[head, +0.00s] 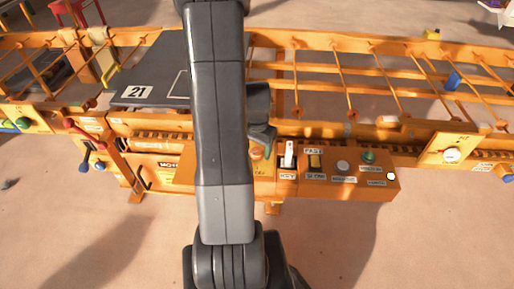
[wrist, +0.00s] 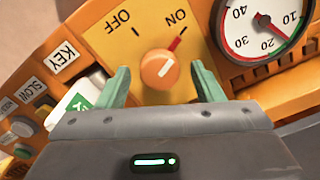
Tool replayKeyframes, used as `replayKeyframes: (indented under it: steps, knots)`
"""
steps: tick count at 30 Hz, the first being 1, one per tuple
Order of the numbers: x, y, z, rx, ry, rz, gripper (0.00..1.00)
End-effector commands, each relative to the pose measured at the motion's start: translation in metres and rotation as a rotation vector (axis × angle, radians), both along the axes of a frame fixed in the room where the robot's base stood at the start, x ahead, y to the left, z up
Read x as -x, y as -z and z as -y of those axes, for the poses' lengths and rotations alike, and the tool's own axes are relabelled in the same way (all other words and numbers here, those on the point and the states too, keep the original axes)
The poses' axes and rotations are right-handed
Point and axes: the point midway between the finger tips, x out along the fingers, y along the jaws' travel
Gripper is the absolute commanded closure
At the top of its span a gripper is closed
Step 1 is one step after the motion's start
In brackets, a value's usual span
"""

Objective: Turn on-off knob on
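The on-off knob (wrist: 159,70) is a round orange knob on a yellow-orange panel (wrist: 112,55), between the words OFF and ON. Its white line slants up and to the right, and a red pointer (wrist: 177,39) beyond it lies by the ON mark. My gripper (wrist: 160,67) is open, with one green finger on each side of the knob and visible gaps between. In the head view my arm hides part of the panel; my gripper (head: 262,137) shows just above the knob (head: 257,153).
Right of the knob is a round gauge (wrist: 268,25). To its left in the wrist view are a KEY label (wrist: 63,56), a white-and-green switch (wrist: 77,102) and small buttons. The orange machine frame (head: 345,68) with thin bars spans the head view; bare floor (head: 430,235) lies in front.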

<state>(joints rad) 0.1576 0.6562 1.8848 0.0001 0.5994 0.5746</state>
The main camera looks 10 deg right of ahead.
Motion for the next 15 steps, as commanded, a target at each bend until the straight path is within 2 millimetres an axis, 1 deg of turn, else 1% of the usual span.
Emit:
replayKeyframes:
  steps: [5,8,11,15]
  knots:
    - [0.0,-0.002,0.0,0.0,-0.001,0.0,0.39]
    - [0.0,-0.011,0.0,0.001,-0.001,0.002,0.39]
    - [-0.001,-0.026,0.0,0.001,-0.001,0.004,0.39]
    - [-0.001,-0.057,0.0,0.001,0.0,0.006,0.39]
